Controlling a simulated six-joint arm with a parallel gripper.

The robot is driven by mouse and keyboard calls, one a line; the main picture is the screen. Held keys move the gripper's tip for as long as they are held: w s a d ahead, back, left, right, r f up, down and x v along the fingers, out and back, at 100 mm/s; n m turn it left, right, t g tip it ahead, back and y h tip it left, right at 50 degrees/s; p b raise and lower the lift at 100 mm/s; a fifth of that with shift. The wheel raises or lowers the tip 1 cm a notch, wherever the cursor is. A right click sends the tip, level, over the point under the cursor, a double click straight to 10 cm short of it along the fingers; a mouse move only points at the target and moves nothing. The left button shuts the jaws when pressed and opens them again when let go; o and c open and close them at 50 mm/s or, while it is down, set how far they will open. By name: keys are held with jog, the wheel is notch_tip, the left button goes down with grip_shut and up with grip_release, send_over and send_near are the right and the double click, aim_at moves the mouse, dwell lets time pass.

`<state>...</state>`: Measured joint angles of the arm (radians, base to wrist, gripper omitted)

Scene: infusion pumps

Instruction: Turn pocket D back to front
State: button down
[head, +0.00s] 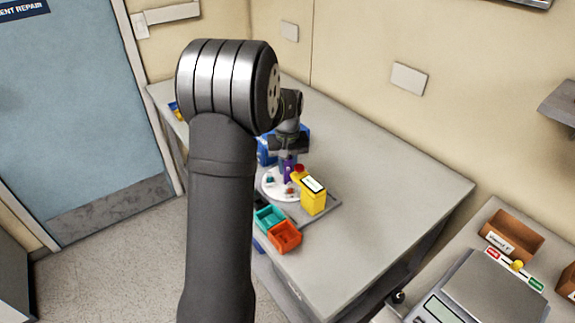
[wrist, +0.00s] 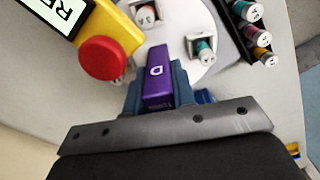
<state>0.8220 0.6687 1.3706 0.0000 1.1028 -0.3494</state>
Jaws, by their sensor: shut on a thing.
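A purple block marked "D" (wrist: 157,72) is between the blue-grey fingers of my gripper (wrist: 158,84), which is shut on it. The block's far end is at the near edge of a white round plate (wrist: 178,45); whether it is seated there I cannot tell.
A yellow box with a red button (wrist: 104,58) stands close left of the block; it also shows in the head view (head: 313,202). Several vials (wrist: 252,25) sit in a dark rack at right. Teal (head: 270,218) and orange (head: 285,238) bins stand in front. The table's right side is clear.

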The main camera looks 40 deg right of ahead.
jog(key=shift+m, duration=3.1)
jog(key=shift+r+m, duration=0.1)
jog(key=shift+m, duration=3.2)
jog(key=c, duration=1.2)
grip_release()
